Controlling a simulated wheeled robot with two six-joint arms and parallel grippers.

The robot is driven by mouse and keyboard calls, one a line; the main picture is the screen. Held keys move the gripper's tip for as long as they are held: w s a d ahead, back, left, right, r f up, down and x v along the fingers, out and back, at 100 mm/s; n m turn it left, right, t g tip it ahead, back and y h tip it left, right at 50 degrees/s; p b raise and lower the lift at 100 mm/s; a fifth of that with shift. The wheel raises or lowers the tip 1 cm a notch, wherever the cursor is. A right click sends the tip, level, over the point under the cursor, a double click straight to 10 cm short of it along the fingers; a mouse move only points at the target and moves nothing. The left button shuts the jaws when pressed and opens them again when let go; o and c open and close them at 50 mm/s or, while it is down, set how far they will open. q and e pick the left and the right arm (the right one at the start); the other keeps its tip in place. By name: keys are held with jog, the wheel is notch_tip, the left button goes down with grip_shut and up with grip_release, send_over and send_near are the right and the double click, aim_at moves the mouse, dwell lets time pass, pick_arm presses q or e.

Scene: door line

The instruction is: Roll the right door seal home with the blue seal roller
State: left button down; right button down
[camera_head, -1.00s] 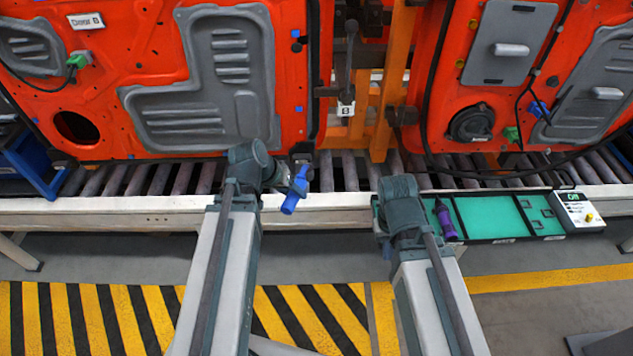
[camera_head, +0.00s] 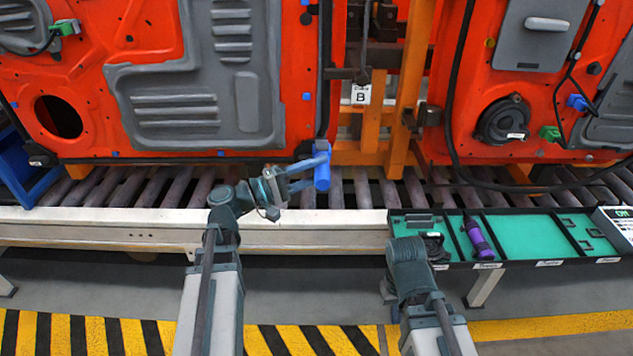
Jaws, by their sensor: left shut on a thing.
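The blue seal roller (camera_head: 322,172) is held in my left gripper (camera_head: 305,176), whose fingers are shut on it. It stands roughly upright at the lower right corner of the left red door (camera_head: 85,125). A dark strip (camera_head: 325,75), which looks like the right door seal, runs up that door's right edge. The roller is just below the strip's lower end; I cannot tell whether they touch. My right arm's wrist is in front of the green tray; its fingers cannot be made out.
The green tray (camera_head: 525,236) holds a purple tool (camera_head: 478,238) and a dark item (camera_head: 436,246). A control box (camera_head: 618,225) is at its right end. A roller conveyor (camera_head: 100,187) runs under the doors. An orange post (camera_head: 408,85) and a plate marked B (camera_head: 361,94) stand between the doors.

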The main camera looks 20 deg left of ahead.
aim_at(317, 156)
pick_arm(q)
jog(key=shift+r, duration=0.1)
jog(key=shift+w, duration=0.1)
jog(key=shift+w+a, duration=0.25)
jog(key=shift+w, duration=0.6)
jog(key=shift+w+a, duration=0.25)
jog(key=shift+w, duration=0.65)
jog(key=shift+w+a, duration=0.25)
jog(key=shift+w, duration=0.6)
